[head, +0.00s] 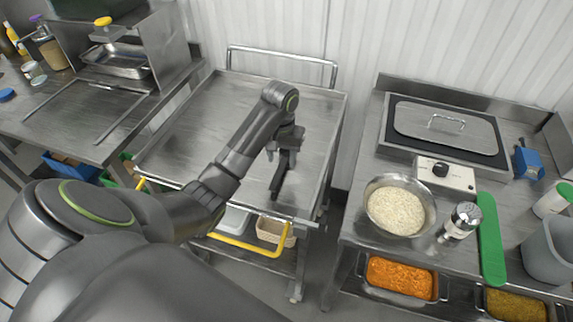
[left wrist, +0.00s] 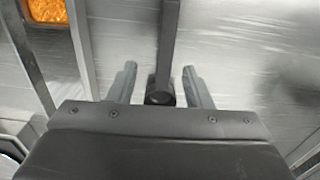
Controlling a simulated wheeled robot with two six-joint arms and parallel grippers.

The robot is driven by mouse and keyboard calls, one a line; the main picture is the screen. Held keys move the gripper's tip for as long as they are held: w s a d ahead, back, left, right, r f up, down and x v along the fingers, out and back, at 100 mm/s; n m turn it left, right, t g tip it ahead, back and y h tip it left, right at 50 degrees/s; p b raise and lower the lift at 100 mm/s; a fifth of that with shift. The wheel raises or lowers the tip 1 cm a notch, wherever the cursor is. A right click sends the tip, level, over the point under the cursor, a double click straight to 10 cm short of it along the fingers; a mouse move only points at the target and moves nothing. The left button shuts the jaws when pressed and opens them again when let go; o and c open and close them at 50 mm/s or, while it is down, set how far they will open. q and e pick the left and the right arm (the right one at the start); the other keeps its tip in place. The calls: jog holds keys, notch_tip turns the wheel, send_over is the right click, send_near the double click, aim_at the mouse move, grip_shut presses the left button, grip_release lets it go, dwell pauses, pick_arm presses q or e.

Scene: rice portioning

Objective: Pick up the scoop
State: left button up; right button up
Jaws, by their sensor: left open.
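My left gripper (head: 287,158) reaches in over the metal cart (head: 205,118), near its right side, and points down. Its two grey fingers (left wrist: 163,88) are apart in the left wrist view. A dark bar that looks like the scoop's handle (left wrist: 170,40) runs between them, with its rounded end near the gripper body. I see a gap on either side of it. In the head view a dark elongated piece, likely the scoop (head: 277,183), shows just below the gripper. The scoop's bowl cannot be made out. My right gripper is not in view.
A bowl of rice (head: 396,210) stands on the right-hand table, beside a shaker (head: 461,219) and a green strip (head: 491,240). An orange food tray (head: 401,278) sits below that table's front edge. The cart's left half is clear. A yellow handle (head: 247,243) runs along its front.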

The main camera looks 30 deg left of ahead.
aim_at(280, 171)
pick_arm(q)
jog(key=shift+a+f+p, duration=0.2)
jog(key=shift+f+p, duration=0.1)
jog(key=shift+f, duration=1.15)
jog(key=shift+a+f+p, duration=0.15)
jog(key=shift+f+p, duration=0.1)
jog(key=shift+f, duration=1.2)
grip_shut()
